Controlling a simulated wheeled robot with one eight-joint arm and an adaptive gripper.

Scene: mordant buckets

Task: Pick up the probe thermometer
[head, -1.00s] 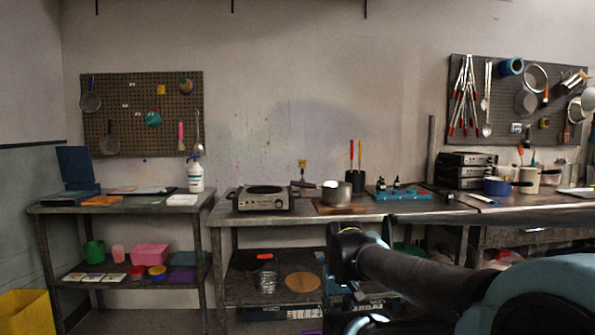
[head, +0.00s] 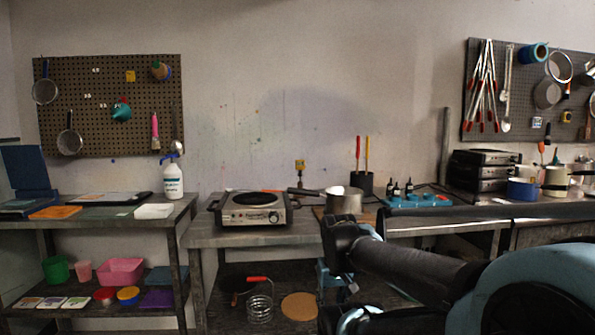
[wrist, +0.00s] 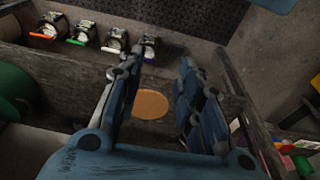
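I cannot make out the probe thermometer for sure in either view. A small white item (head: 500,197) lies on the right tabletop, too small to identify and partly cut off by my arm. My gripper (wrist: 161,60) is open in the wrist view, with its two blue fingers apart and nothing between them but the view down to a round cork mat (wrist: 150,104). In the head view my arm crosses the lower right and hides part of the benches.
A hot plate (head: 250,209), a saucepan (head: 344,201) and a blue tray (head: 418,201) with dark bottles stand on the middle bench. A spray bottle (head: 172,179) stands on the left table. Tools hang on both pegboards.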

